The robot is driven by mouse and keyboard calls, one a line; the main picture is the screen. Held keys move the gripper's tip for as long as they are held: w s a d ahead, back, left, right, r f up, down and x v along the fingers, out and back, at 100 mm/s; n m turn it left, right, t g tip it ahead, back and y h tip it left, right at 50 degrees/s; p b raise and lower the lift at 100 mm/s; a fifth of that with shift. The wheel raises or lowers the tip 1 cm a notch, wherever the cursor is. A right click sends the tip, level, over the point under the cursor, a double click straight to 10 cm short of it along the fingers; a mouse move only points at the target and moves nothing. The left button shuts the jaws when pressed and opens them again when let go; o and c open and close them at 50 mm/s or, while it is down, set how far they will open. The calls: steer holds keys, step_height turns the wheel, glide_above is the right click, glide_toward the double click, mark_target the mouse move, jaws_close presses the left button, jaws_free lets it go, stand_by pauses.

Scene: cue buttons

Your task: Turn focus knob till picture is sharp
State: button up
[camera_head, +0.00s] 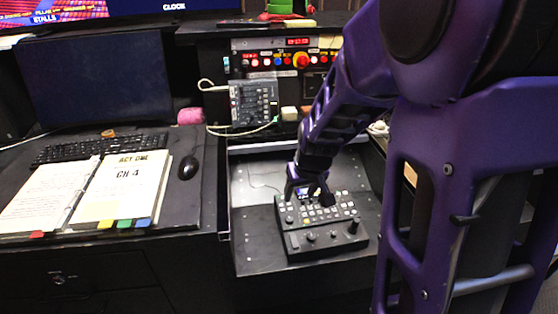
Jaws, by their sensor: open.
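A dark control panel (322,222) with rows of small light buttons, a few knobs and a joystick at its right lies on a grey pull-out shelf. My gripper (311,196) is at the end of my purple arm, over the upper part of the panel. The gripper is open, with nothing visible between its fingers; I cannot tell whether it touches the panel. Small knobs (311,236) sit along the panel's front strip, clear of the gripper. I cannot tell which one is the focus knob. A small lit screen shows partly behind the gripper.
An open binder (130,185), a keyboard (95,147), a mouse (188,167) and a dark monitor (95,80) are on the left desk. A small mixer (254,103) with cables stands behind the shelf, below a row of lit buttons (283,60). The shelf's left part is bare.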

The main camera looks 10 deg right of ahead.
mark_target(290, 219)
steer(key=b+x, duration=0.2)
steer(key=x, duration=1.4)
steer(key=shift+w+f+b, duration=0.15)
steer(key=shift+f+b, duration=0.2)
jaws_close()
